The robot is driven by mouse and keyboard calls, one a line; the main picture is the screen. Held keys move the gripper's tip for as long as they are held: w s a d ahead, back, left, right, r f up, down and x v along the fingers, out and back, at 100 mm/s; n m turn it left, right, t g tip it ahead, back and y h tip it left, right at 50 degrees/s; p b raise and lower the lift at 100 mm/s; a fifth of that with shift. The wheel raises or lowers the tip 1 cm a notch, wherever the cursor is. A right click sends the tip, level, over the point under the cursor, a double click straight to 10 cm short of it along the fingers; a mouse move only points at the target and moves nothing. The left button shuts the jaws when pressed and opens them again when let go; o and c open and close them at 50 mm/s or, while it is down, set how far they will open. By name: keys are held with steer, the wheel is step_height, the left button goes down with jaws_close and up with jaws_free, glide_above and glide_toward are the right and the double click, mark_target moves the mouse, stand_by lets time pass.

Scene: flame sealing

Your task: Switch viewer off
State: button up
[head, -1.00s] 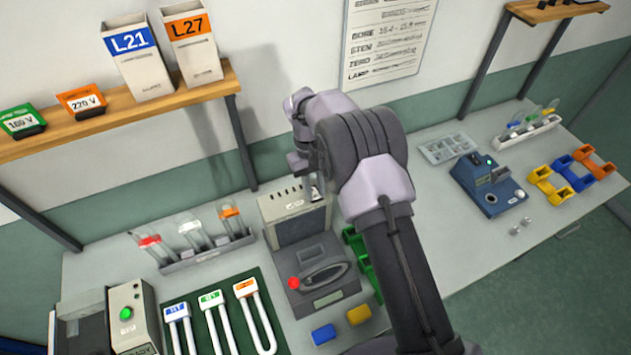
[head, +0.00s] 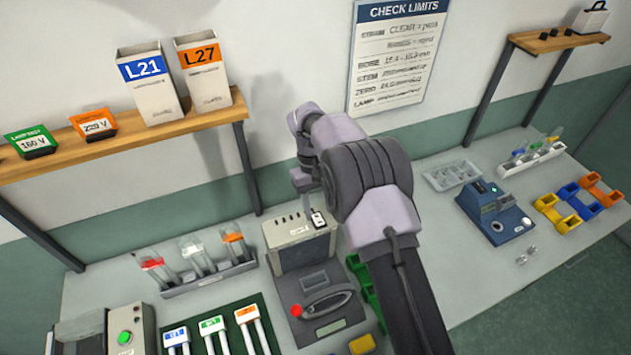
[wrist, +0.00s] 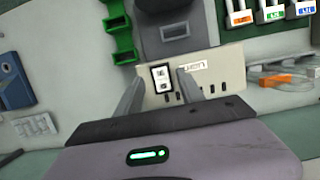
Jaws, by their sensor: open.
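A grey upright box (head: 300,251) stands at the middle of the bench, with a row of small dark slots and a label on its pale top panel. A black-framed white switch (head: 318,219) is at the right end of that panel. In the wrist view the switch (wrist: 162,79) shows on the pale panel (wrist: 215,72), beside a label too blurred to read. My gripper (wrist: 160,78) is open and empty, its two fingers on either side of the switch in the picture. I cannot tell whether they touch it. In the head view my arm partly hides the gripper.
A base with a red knob (head: 297,311) and a dark handle is in front of the box. Green holders (head: 358,270) stand close to its right. A tube rack (head: 208,280) is to the left, a blue device (head: 497,211) to the right. A shelf (head: 120,138) is above left.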

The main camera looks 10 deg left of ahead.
steer(key=p+v, duration=0.3)
steer(key=v, duration=1.1)
steer(key=shift+r, duration=0.2)
steer(key=s+d+r+m+t+y+b, duration=0.1)
steer(key=s+d+m+t+b, duration=0.15)
steer(key=d+b, duration=0.6)
steer(key=s+d+r+m+t+y+b, duration=0.15)
steer(key=s+d+b, duration=0.25)
steer(key=d+b, duration=0.4)
steer(key=s+d+f+m+t+b, duration=0.2)
steer(key=s+d+f+m+b, duration=0.2)
steer(key=s+f+b, duration=0.4)
steer(key=s+d+f+m+t+y+b, duration=0.1)
steer(key=s+d+f+m+t+b, duration=0.1)
steer(key=s+f+b, duration=0.6)
steer(key=s+d+f+m, duration=0.1)
steer(key=s+d+f, duration=0.1)
steer(key=s, duration=0.4)
steer(key=shift+d+f+m, duration=0.25)
steer(key=shift+d+m, duration=0.05)
steer(key=shift+m, duration=0.1)
